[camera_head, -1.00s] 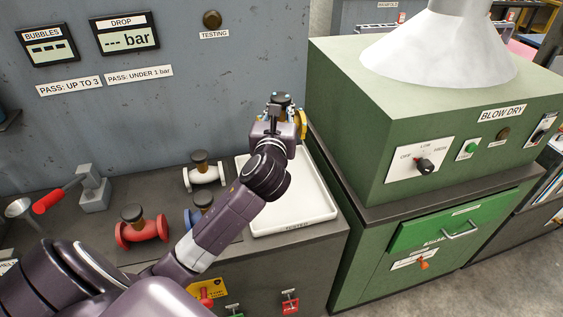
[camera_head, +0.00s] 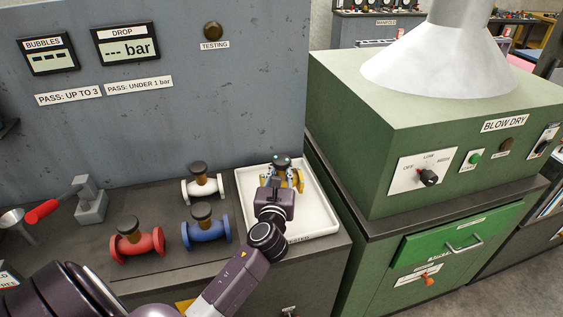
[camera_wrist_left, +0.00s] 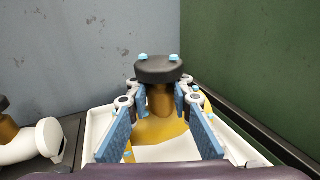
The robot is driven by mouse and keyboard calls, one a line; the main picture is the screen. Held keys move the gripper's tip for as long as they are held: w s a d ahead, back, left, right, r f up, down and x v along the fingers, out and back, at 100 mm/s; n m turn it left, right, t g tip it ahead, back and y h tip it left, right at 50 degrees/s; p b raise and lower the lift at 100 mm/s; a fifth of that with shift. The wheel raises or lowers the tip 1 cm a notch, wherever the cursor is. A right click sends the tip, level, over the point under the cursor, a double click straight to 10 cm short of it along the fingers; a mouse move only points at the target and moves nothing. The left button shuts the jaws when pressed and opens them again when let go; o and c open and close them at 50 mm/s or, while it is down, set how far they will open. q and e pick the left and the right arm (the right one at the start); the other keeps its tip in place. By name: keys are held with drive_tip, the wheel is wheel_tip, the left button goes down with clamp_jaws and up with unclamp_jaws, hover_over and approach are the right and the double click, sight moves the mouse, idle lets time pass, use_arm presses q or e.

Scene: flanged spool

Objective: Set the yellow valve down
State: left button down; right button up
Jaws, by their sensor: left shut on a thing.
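The yellow valve (camera_head: 297,181) has a dark round cap on a brown neck. It is over the white tray, mostly hidden behind my left gripper (camera_head: 281,172) in the head view. In the left wrist view the gripper (camera_wrist_left: 160,110) has its blue-padded fingers on both sides of the valve's neck (camera_wrist_left: 161,101), below the black cap (camera_wrist_left: 163,69). The gripper is shut on the valve. The valve looks upright, low over or on the tray floor; I cannot tell whether it touches. My right gripper is not in view.
The white tray (camera_head: 322,222) has raised rims. Left of it stand a white valve (camera_head: 203,188), a blue valve (camera_head: 207,231) and a red valve (camera_head: 138,243). The green blow dry cabinet (camera_head: 375,150) rises close to the tray's right. A grey panel (camera_head: 190,110) stands behind.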

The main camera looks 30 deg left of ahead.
use_arm(q)
drive_tip(key=shift+f+b, duration=0.4)
drive_tip(key=shift+f, duration=1)
drive_tip(key=shift+f, duration=0.15)
drive_tip(key=c, duration=1.7)
unclamp_jaws()
drive_tip(key=shift+d+f, duration=0.1)
drive_tip(key=shift+f, duration=0.05)
drive_tip(key=shift+s, duration=0.1)
drive_tip(key=shift+r, duration=0.2)
drive_tip(key=shift+b+v, duration=0.75)
drive_tip(key=shift+v, duration=5.2)
